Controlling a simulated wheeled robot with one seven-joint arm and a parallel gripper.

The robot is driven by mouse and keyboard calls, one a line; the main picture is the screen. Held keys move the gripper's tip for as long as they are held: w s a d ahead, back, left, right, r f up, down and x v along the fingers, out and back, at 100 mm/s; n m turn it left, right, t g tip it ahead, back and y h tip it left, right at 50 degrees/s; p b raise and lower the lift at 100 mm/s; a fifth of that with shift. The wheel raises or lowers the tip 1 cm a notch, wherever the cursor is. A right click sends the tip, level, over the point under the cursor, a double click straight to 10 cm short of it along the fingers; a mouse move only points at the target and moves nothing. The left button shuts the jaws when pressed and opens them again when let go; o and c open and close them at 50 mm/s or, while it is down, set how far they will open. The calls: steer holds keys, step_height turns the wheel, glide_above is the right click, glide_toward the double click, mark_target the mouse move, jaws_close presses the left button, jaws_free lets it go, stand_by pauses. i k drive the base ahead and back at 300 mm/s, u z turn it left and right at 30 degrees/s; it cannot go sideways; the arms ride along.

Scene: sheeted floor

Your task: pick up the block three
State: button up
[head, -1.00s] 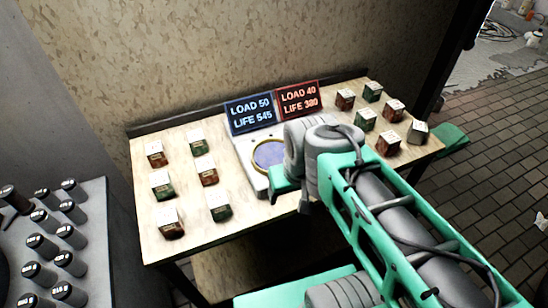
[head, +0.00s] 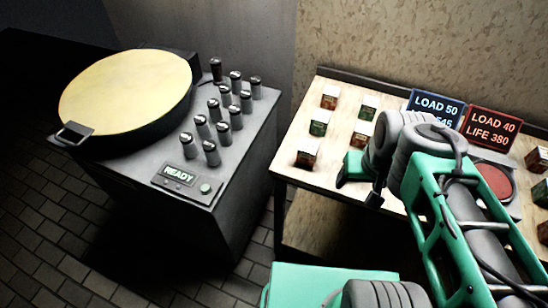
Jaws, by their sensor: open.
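Several small blocks with pale tops and dark red or green sides stand on the wooden table (head: 295,182). Left-hand ones include a back red block (head: 330,98), a back green block (head: 368,107), a middle green block (head: 319,124) and a front red block (head: 307,155). Their markings are too small to read, so I cannot tell which is block three. My gripper (head: 360,184) is open, with nothing seen in it, above the table's front part, just right of the front red block. My arm hides part of the table.
A blue display (head: 436,104) and a red display (head: 490,128) stand at the table's back, with a round red pad (head: 493,181) below. More blocks (head: 537,160) stand at right. At left is a grey console (head: 228,185) with several cylinders and a round yellow-topped pan (head: 125,88).

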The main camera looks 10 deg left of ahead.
mark_target(307, 150)
steer(key=u, duration=0.5)
steer(key=k, duration=0.5)
steer(key=u, duration=0.95)
steer(key=i, duration=0.65)
steer(key=z, duration=0.25)
